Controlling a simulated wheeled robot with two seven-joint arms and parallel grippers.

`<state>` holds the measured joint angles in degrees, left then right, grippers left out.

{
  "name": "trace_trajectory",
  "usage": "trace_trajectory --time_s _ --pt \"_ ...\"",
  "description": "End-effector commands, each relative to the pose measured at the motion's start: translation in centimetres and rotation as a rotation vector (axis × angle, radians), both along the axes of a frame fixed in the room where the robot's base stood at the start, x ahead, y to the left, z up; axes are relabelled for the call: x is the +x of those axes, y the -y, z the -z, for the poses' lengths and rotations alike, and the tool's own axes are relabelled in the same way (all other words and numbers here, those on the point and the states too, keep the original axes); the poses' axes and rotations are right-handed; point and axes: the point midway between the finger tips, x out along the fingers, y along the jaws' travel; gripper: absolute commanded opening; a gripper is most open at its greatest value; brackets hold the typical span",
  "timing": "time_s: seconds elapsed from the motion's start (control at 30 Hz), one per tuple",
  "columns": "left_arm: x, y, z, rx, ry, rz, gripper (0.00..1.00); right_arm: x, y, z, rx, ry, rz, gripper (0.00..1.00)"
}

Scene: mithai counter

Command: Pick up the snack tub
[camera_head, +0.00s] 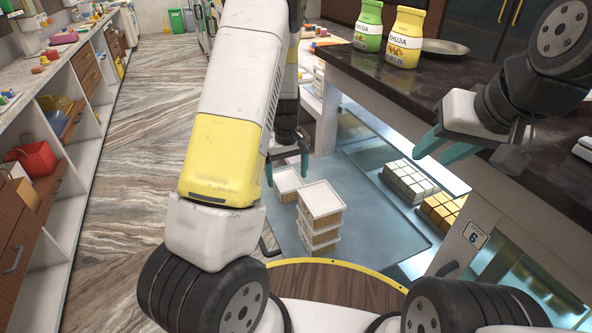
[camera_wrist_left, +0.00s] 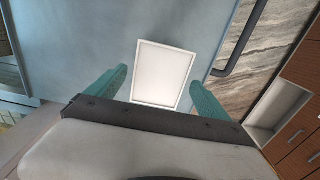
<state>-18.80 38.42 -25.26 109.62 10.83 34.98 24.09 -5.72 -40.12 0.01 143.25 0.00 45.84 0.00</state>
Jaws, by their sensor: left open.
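A white-lidded snack tub (camera_head: 287,184) sits on a blue-grey surface in the head view, just left of a stack of similar white-lidded tubs (camera_head: 322,200). My left gripper (camera_head: 286,168) is open above the single tub, with its teal fingers apart. In the left wrist view one white lid (camera_wrist_left: 163,73) lies between and beyond the open fingertips, apart from them; its sides are hidden. My right gripper (camera_head: 444,148) is empty beside the dark counter, its teal fingers apart.
A green jar (camera_head: 368,25) and a yellow jar (camera_head: 405,38) stand on the dark counter (camera_head: 440,82) at the right. Yellow blocks of sweets (camera_head: 440,211) and paler ones (camera_head: 408,181) lie below it. The blue-grey surface (camera_head: 385,215) is clear right of the stack.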

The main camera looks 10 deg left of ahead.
Motion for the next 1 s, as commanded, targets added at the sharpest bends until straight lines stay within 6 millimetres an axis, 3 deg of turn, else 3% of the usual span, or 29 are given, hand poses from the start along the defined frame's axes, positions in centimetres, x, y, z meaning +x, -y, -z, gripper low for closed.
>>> trace_trajectory --time_s 0.2,0.5,0.83,1.0 --pt "-0.2 0.1 3.1 0.001 -0.003 0.000 0.91 0.0 0.0 0.0 0.000 0.000 0.000 0.36" --pt "-0.1 0.1 3.6 -0.001 0.001 0.000 0.91 0.0 0.0 0.0 0.000 0.000 0.000 0.36" --pt "-0.1 0.1 3.6 -0.001 0.001 0.000 0.28 0.0 0.0 0.0 0.000 0.000 0.000 0.36" --pt "-0.1 0.1 3.6 -0.001 0.001 0.000 0.26 0.0 0.0 0.0 0.000 0.000 0.000 0.36"
